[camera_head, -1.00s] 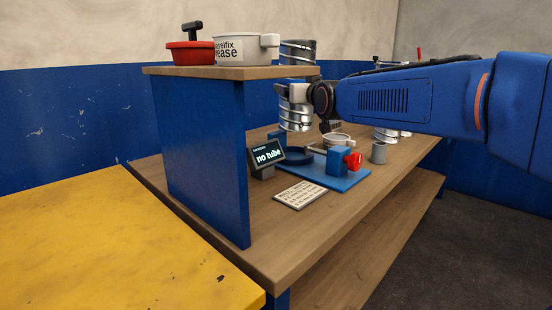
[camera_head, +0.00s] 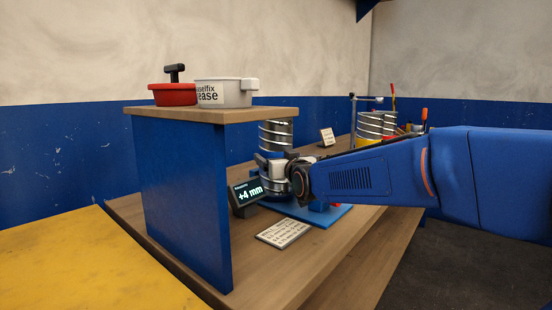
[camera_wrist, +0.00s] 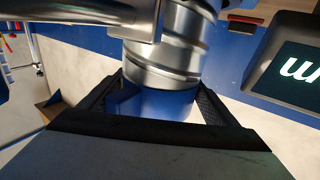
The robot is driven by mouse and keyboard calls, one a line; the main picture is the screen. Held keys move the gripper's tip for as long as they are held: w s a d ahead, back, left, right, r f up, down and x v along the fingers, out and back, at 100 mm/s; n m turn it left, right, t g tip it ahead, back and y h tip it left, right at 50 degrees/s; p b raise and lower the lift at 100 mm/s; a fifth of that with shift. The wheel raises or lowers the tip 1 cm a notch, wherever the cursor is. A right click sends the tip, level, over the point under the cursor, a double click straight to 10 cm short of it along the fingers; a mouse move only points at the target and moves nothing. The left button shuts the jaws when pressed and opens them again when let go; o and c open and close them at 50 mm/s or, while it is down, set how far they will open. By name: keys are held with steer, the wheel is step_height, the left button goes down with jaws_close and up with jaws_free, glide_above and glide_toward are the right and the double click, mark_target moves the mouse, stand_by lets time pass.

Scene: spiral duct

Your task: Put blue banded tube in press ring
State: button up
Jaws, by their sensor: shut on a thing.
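The blue banded tube (camera_head: 276,136) is a silver spiral duct standing about upright over the press. Its blue band (camera_wrist: 165,103) shows between the black fingers in the wrist view. My gripper (camera_head: 274,168) is shut on the tube, and it also shows in the wrist view (camera_wrist: 153,100). The press base (camera_head: 328,216) is a blue plate under the tube. The press ring is mostly hidden behind my gripper and the tube, so I cannot tell how far the tube sits in it.
A shelf (camera_head: 210,113) on a blue side panel (camera_head: 182,195) stands close to the left, with a red pot (camera_head: 172,95) and a white grease tub (camera_head: 225,92) on top. A printed card (camera_head: 283,233) lies in front. Other ducts (camera_head: 375,124) stand behind on the right.

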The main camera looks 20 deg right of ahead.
stand_by(0.3)
steer(key=o, duration=1.4)
steer(key=shift+f, duration=0.1)
steer(key=shift+c, duration=0.2)
steer(key=s+d, duration=0.1)
steer(key=s, duration=1.1)
steer(key=shift+d, duration=0.15)
steer(key=shift+s, duration=0.1)
